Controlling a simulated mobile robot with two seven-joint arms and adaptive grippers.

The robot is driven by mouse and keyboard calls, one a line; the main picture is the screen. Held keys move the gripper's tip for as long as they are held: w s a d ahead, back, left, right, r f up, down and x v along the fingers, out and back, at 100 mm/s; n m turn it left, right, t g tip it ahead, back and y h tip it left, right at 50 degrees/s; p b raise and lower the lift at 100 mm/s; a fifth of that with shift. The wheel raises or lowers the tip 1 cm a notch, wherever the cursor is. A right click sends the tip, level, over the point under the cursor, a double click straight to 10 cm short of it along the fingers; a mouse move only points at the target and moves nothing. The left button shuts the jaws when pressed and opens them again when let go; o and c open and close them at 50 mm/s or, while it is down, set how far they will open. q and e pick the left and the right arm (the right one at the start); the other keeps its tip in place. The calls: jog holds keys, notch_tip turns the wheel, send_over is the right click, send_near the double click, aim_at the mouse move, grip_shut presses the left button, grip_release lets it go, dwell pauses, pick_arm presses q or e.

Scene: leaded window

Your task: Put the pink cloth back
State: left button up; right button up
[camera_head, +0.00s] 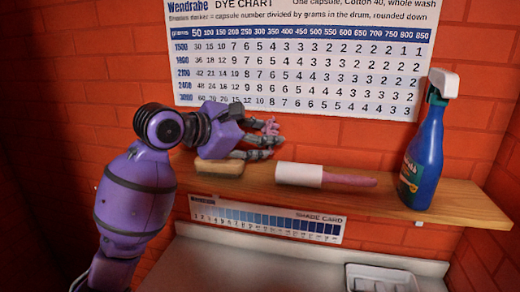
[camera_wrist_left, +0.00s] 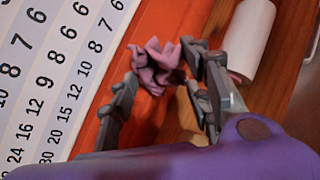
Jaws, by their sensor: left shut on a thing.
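The pink cloth (camera_head: 271,127) is a small crumpled bundle at the fingertips of my left gripper (camera_head: 267,140). In the left wrist view the cloth (camera_wrist_left: 157,66) is bunched between the two fingers of the left gripper (camera_wrist_left: 161,72), which is shut on it. The gripper is over the left half of the wooden shelf (camera_head: 245,186), in front of the brick wall and close below the dye chart. I cannot tell exactly how high the cloth is above the shelf. My right gripper is not in view.
A dye chart (camera_head: 300,60) hangs behind. Below are a shade card (camera_head: 265,219) and a white tray (camera_head: 381,279) on the counter.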

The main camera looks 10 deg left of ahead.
pick_arm(q)
jog(key=shift+w+f, duration=0.15)
jog(key=shift+f, duration=0.8)
jog(key=shift+w+f, duration=0.1)
jog(key=shift+f, duration=0.8)
jog(key=shift+f, duration=0.1)
jog(key=o, duration=0.9)
